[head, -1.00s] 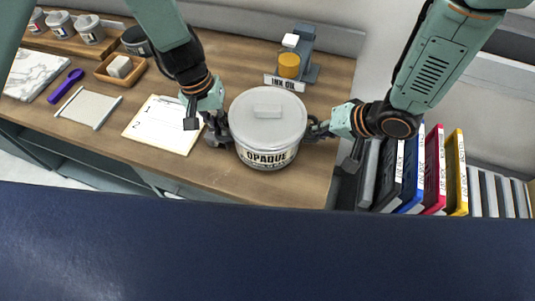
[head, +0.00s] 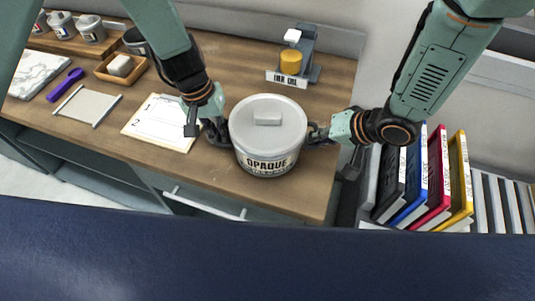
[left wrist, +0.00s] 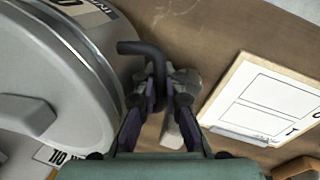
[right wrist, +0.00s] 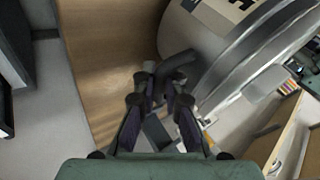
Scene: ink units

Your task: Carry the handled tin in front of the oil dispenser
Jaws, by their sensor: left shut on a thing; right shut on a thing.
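The handled tin (head: 266,151) is a wide grey pot with a lid, a dark handle on each side and a label reading OPAQUE. It is upright at the front right of the wooden counter; I cannot tell if it touches the top. My left gripper (head: 219,131) is shut on its left handle (left wrist: 148,50). My right gripper (head: 318,134) is shut on its right handle (right wrist: 177,66). The oil dispenser (head: 292,61), with an amber jar and a sign at its foot, stands behind the tin.
A clipboard sheet (head: 160,122) lies left of the tin. A wooden tray (head: 122,69), purple scoop (head: 66,84) and several tins (head: 91,28) are further left. Coloured binders (head: 438,178) stand right of the counter, below my right arm. Counter between tin and dispenser is clear.

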